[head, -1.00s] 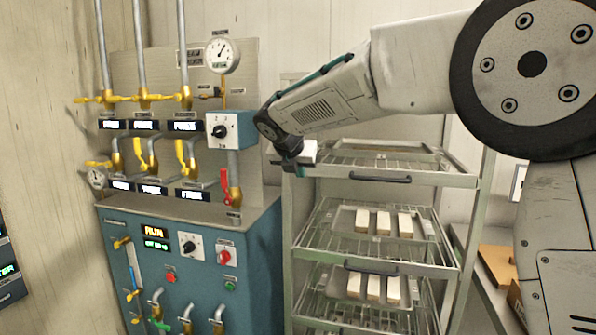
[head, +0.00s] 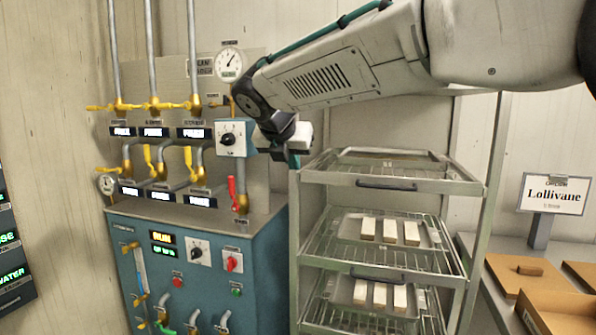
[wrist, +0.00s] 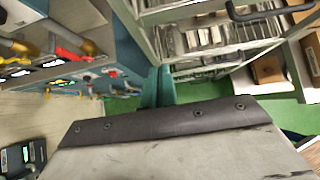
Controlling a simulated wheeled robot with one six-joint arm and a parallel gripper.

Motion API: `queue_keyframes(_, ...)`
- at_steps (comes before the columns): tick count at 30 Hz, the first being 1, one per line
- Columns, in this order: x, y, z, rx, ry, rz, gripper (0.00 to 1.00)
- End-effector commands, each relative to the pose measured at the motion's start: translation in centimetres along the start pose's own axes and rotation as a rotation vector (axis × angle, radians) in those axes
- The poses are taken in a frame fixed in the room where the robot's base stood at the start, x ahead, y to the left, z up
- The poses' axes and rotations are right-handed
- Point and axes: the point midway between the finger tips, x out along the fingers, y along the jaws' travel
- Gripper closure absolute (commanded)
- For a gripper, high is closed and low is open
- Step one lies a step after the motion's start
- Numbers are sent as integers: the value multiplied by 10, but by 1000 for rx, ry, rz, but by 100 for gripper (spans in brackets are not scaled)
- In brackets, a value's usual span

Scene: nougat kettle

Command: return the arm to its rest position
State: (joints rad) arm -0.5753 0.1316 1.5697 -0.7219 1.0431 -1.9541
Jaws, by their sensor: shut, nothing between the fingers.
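My gripper (head: 294,160) hangs from the end of my raised arm, in front of the gap between the blue machine and the tray rack in the head view. Its green fingers point down. In the wrist view the two fingers of my gripper (wrist: 158,87) lie together with nothing between them. The fingers are apart from the rack and the machine as far as I can see. My arm stretches in from the upper right of the head view.
A blue machine (head: 150,262) with gauges, valves and a red lever (head: 232,190) stands left. A wire rack (head: 392,187) holds trays with white bars (head: 390,230). At right are a bench with brown boxes (head: 525,272) and a "Lollivane" sign (head: 553,194). Green floor (wrist: 118,104) shows below.

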Motion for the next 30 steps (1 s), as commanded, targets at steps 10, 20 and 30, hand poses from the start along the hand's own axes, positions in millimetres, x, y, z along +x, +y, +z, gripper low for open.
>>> queue_keyframes(10,9,-15,-45,456,107,-69,100)
queue_keyframes(20,-11,-192,-177,1639,278,-518,100)
queue_keyframes(30,-58,-329,-314,2480,241,-959,100)
